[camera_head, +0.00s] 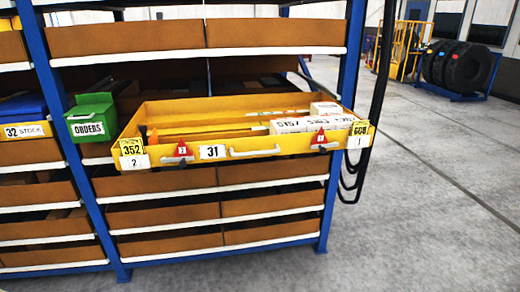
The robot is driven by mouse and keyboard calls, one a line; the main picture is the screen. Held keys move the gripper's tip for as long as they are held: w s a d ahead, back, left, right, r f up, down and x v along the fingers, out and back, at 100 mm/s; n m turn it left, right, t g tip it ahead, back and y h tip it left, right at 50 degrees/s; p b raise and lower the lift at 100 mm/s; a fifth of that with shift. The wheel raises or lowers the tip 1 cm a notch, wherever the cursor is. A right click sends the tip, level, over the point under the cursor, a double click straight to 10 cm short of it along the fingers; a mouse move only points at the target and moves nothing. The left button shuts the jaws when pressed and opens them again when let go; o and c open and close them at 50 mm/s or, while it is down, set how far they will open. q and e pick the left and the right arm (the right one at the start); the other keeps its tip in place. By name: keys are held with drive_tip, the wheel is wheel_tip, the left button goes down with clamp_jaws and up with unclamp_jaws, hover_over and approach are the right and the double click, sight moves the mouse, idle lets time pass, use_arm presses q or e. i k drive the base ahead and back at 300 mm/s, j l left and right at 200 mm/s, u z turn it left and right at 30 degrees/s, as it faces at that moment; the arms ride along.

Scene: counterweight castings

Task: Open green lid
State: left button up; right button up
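The green box (88,126) labelled ORDERS stands on a shelf of the blue rack, left of the yellow drawer. Its green lid (93,99) appears to lie down over the top, and I see no opening into the box. Neither of my grippers is in view.
The yellow drawer (236,150) marked 31 sticks out of the rack, holding white boxes (304,122) and long yellow pieces. A blue rack post (62,110) stands just left of the green box. Black cables hang at the right; open floor (430,220) lies beyond.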

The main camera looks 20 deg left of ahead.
sight(92, 109)
drive_tip(key=u, duration=1.75)
drive_tip(key=j+z, duration=0.15)
drive_tip(key=z, duration=0.2)
drive_tip(key=i+j+z, duration=0.1)
drive_tip(key=z, duration=0.25)
drive_tip(key=j+z, duration=0.25)
drive_tip(key=z, duration=0.15)
drive_tip(key=j+z, duration=0.25)
drive_tip(key=j, duration=0.25)
drive_tip(key=k+j+z, duration=0.1)
drive_tip(key=j+z, duration=0.15)
drive_tip(key=j, duration=0.6)
drive_tip(key=k+j+z, duration=0.1)
drive_tip(key=j, duration=0.25)
drive_tip(key=k+j, duration=0.1)
drive_tip(key=j, duration=0.25)
